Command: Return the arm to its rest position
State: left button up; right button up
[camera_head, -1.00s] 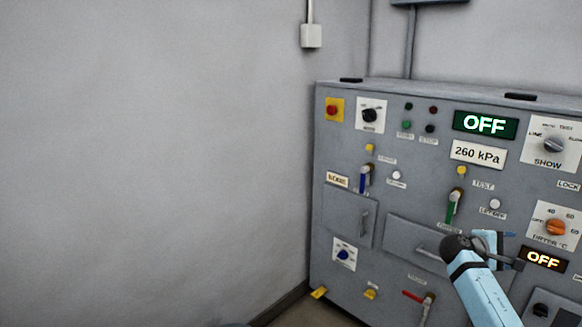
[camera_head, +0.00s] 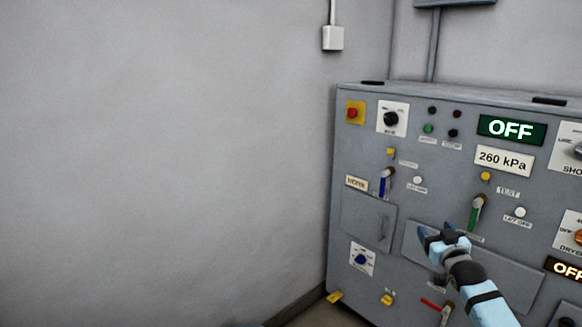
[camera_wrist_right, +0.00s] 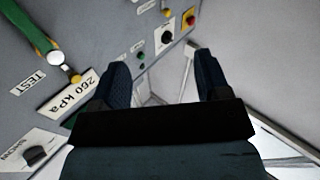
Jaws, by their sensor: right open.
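My right gripper (camera_head: 437,236) is in front of the grey control panel (camera_head: 431,186), over the panel's wide lower drawer or door. In the right wrist view its two dark fingers (camera_wrist_right: 158,85) stand apart with nothing between them. There the panel slants along the left side, with the 260 kPa label (camera_wrist_right: 68,92) and a green-handled lever (camera_wrist_right: 28,30). My right arm comes in from the lower right in the head view. My left gripper is not in view.
The panel carries a green OFF display (camera_head: 511,129), a blue-handled lever (camera_head: 385,182), a red-handled lever (camera_head: 432,304) and several knobs and buttons. A bare grey wall (camera_head: 160,150) fills the left side, with free room before it.

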jog(key=s+a+f+n+g+y+b, duration=0.1)
jog(key=s+a+f+y, duration=0.25)
jog(key=s+a, duration=0.75)
jog(key=s+a+f+n+y+b, duration=0.1)
jog(key=s+a+f+y, duration=0.3)
jog(key=s+a, duration=0.65)
jog(key=s+a+r+y, duration=0.1)
jog(key=s+a+r, duration=0.15)
jog(key=s, duration=0.75)
jog(key=s+a+r, duration=0.2)
jog(key=s+a, duration=0.1)
jog(key=s, duration=0.8)
pick_arm(q)
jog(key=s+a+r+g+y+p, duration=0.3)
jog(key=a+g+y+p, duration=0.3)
jog(key=p, duration=3.1)
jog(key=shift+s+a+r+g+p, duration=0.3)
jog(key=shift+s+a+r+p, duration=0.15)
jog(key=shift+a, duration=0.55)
pick_arm(e)
jog(key=s+d+r+m+g+h, duration=0.1)
jog(key=s+d+r+g+h, duration=0.3)
jog(key=d+r+g+h, duration=0.2)
jog(key=shift+d+r+g, duration=0.6)
jog(key=shift+d, duration=0.15)
